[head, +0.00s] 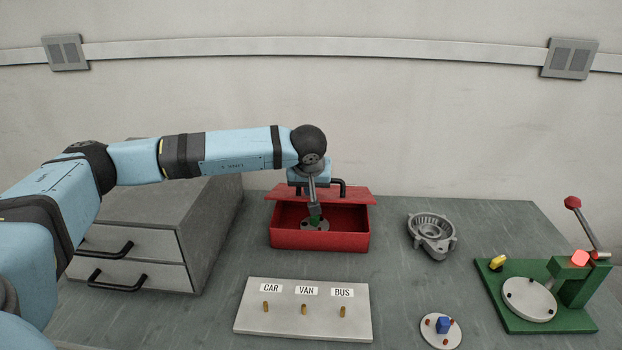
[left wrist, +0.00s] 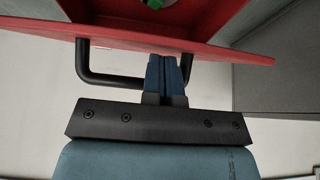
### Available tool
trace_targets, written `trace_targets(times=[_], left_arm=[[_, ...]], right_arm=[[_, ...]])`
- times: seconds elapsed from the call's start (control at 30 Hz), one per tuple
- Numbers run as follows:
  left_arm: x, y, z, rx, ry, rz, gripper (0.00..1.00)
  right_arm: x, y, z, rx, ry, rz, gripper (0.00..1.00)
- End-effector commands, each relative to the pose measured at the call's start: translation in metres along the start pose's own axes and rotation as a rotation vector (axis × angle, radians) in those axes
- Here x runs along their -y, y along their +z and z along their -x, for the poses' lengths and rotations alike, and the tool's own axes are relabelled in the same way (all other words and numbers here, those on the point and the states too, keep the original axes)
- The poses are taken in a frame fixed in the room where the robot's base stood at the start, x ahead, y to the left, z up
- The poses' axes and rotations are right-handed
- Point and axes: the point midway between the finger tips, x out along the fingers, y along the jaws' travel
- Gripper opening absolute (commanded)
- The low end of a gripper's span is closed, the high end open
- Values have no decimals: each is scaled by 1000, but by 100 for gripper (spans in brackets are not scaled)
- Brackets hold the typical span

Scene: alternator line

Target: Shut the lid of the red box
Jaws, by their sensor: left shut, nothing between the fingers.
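The red box (head: 290,240) stands on the table with its lid (head: 350,196) open, raised at the back edge and tilted. A black handle (head: 343,184) is on the lid; it also shows in the left wrist view (left wrist: 97,78). My left arm reaches over from the left, its hand at the back of the lid. In the left wrist view my left gripper (left wrist: 167,58) is shut and empty, its blue fingers crossing the handle, tips close to the red lid; contact cannot be told. A grey part with a green piece (head: 315,219) sits inside the box. My right gripper is out of view.
A grey drawer unit (head: 215,225) stands left of the box. A labelled board with pegs (head: 270,325) lies in front.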

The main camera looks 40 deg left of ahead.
Motion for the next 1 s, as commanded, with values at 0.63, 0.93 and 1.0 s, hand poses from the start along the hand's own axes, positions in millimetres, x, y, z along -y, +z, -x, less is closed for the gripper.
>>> trace_targets(times=[0.63, 0.93, 1.0], left_arm=[[0, 31, -24, 1, 0, 0, 0], [0, 36, -28, 0, 1, 0, 0], [0, 36, -29, 0, 1, 0, 0]], right_arm=[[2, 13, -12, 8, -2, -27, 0], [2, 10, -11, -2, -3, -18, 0], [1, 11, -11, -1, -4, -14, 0]])
